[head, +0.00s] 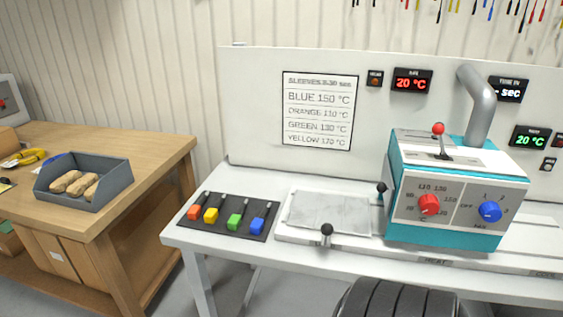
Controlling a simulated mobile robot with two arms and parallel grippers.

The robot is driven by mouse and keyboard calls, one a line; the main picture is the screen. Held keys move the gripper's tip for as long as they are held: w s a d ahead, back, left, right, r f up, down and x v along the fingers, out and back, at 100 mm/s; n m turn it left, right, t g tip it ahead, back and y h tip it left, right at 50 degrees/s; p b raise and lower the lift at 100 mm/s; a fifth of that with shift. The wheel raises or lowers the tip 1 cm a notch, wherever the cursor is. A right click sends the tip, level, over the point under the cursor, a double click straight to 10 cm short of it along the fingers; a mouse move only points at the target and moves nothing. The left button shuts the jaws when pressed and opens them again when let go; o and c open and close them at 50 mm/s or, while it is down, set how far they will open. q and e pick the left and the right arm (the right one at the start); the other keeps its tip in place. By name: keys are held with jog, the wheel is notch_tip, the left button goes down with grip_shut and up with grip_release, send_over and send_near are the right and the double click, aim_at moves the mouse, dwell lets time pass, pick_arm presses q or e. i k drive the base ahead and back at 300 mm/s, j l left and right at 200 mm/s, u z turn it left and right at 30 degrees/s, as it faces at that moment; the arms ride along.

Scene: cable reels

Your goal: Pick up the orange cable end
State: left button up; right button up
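An orange piece with a dark stem (195,212) lies at the left end of a black mat (222,226) on the white bench. It is the only orange piece in that row and looks like the orange cable end. Beside it to the right lie similar yellow (211,215), green (235,220) and blue (258,224) pieces, each with a dark stem. Nothing touches the orange piece from above. Neither of my grippers shows in the head view.
A teal and white machine (445,237) with red and blue knobs stands on the bench at right. A flat grey plate (328,211) lies between mat and machine. A wooden table (140,152) with a grey bin (112,189) stands left. A black ribbed object (395,300) shows at the bottom.

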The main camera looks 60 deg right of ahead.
aim_at(195, 211)
jog(key=l+z, duration=0.15)
jog(key=z, duration=1.25)
